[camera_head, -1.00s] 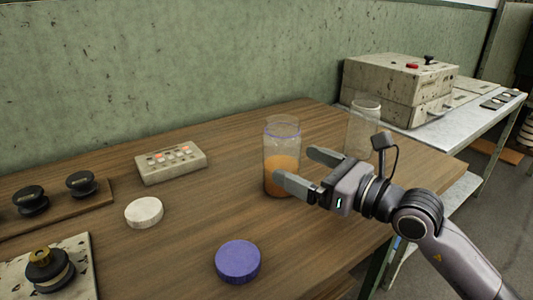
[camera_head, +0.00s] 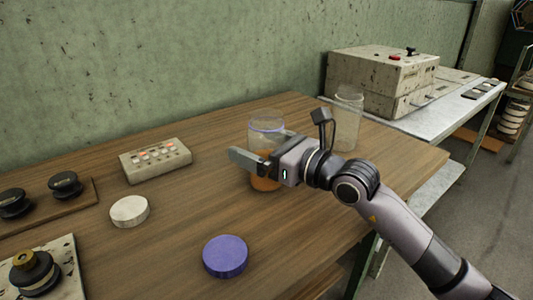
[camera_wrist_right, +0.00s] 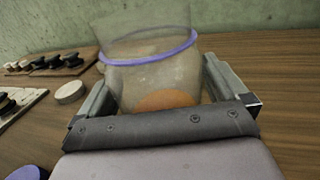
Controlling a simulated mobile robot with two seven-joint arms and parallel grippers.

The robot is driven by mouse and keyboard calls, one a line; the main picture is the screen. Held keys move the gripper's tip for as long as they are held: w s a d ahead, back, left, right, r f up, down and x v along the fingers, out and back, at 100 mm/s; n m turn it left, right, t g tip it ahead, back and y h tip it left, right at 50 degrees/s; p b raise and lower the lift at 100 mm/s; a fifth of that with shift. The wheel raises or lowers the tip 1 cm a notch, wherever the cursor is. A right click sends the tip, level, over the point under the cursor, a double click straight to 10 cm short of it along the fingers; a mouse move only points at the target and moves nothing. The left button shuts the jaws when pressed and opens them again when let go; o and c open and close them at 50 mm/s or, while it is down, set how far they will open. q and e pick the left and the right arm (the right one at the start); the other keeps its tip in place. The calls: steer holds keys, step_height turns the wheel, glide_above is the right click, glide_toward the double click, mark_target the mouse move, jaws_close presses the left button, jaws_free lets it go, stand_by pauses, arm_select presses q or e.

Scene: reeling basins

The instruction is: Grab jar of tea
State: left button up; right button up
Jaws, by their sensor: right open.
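A clear jar of tea (camera_head: 267,125) stands upright on the wooden table, with orange-brown liquid in its lower part and a purple ring near its top. In the right wrist view the jar (camera_wrist_right: 150,75) stands between the two fingers of my right gripper (camera_wrist_right: 155,95), and the liquid shows low behind the palm. I cannot tell whether a finger touches the glass. My left gripper is out of view.
An empty clear jar (camera_head: 347,125) stands right of the tea jar. A purple lid (camera_head: 225,256), a white lid (camera_head: 129,211) and a button box (camera_head: 155,160) lie to the left. A large beige machine (camera_head: 380,80) sits on the side table. The table's right edge is near my arm.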

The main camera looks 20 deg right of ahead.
steer(key=shift+c, duration=0.3)
steer(key=c, duration=1.1)
steer(key=shift+r, duration=0.15)
